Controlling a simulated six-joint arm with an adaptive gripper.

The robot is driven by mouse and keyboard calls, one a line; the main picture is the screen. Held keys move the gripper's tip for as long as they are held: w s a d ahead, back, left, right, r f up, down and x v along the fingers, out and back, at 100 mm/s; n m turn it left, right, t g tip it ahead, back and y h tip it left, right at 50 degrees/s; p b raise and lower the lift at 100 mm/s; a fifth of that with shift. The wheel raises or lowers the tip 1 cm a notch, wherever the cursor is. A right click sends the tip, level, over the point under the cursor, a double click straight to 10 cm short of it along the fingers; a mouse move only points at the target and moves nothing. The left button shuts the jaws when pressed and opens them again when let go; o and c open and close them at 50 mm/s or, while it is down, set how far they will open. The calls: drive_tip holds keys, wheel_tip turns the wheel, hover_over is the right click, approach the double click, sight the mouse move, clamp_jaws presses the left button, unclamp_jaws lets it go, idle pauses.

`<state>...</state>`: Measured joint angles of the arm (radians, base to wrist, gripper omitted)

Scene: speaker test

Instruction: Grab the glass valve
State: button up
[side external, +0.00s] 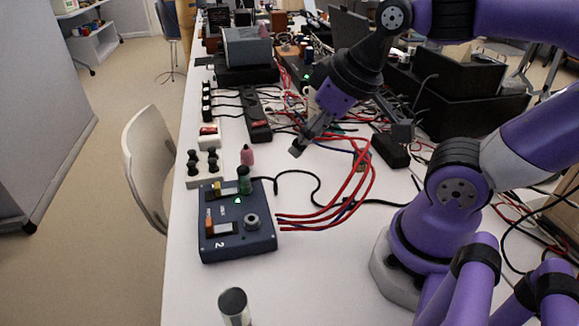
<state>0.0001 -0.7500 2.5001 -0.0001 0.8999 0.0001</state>
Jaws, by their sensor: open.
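My gripper (350,137) is open, with its two fingers spread wide above the back middle of the table. I see nothing held between the fingers; red cables show below and behind them. A short upright cylinder (235,308) with a dark top and pale, shiny side stands at the table's front, partly cut off by the picture's lower edge. It may be the glass valve, but I cannot tell for certain. My gripper is well apart from it, farther back and to the right.
A dark blue test box (262,243) with knobs and a green light sits at left. Red cables (345,205) cross the middle. The front of the white table (310,285) is mostly clear.

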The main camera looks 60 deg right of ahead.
drive_tip(key=shift+o, duration=0.7)
